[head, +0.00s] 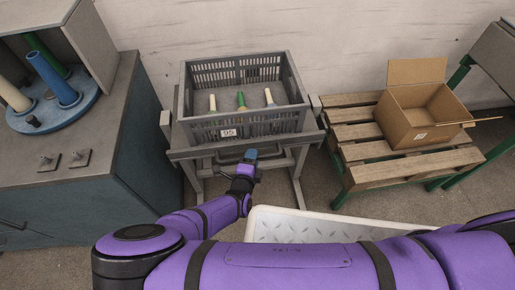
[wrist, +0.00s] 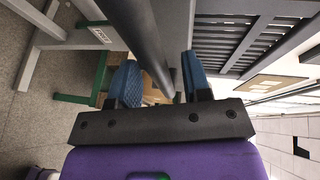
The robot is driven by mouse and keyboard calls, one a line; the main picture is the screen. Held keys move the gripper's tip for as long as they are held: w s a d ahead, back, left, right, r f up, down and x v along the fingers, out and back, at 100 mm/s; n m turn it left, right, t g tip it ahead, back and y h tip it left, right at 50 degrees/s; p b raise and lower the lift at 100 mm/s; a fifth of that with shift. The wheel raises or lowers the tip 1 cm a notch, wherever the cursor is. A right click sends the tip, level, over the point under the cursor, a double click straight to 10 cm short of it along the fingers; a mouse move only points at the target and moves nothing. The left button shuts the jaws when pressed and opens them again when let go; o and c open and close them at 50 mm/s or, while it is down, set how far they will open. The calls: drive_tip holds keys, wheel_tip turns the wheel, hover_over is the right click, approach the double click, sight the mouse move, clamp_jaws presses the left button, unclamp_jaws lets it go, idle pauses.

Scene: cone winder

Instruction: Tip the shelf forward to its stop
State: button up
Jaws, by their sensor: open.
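The grey shelf (head: 300,137) sits on a stand in the middle of the head view, with a grey slatted crate (head: 285,122) on it. The shelf looks about level. A dark handle bar (head: 228,161) runs along its front side. My gripper (head: 248,160) is at the right part of this handle. In the wrist view the bar (wrist: 145,40) passes between the two blue fingertips of my gripper (wrist: 159,82). The fingers are open, with a gap visible beside the bar. Contact with the bar cannot be told.
The crate holds three cones, one green (head: 240,99). At the left is a cabinet (head: 85,130) with a blue round holder (head: 55,115) of cones. At the right a cardboard box (head: 415,110) stands on a slatted wooden bench (head: 410,170). A pale tread plate (head: 320,228) lies in front.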

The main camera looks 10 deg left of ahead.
drive_tip(key=shift+w+f, duration=0.1)
drive_tip(key=shift+w, duration=0.45)
clamp_jaws()
wheel_tip(320, 180, down, 11)
drive_tip(key=t, duration=0.1)
drive_tip(key=shift+c, duration=0.2)
unclamp_jaws()
drive_tip(key=shift+o, duration=0.2)
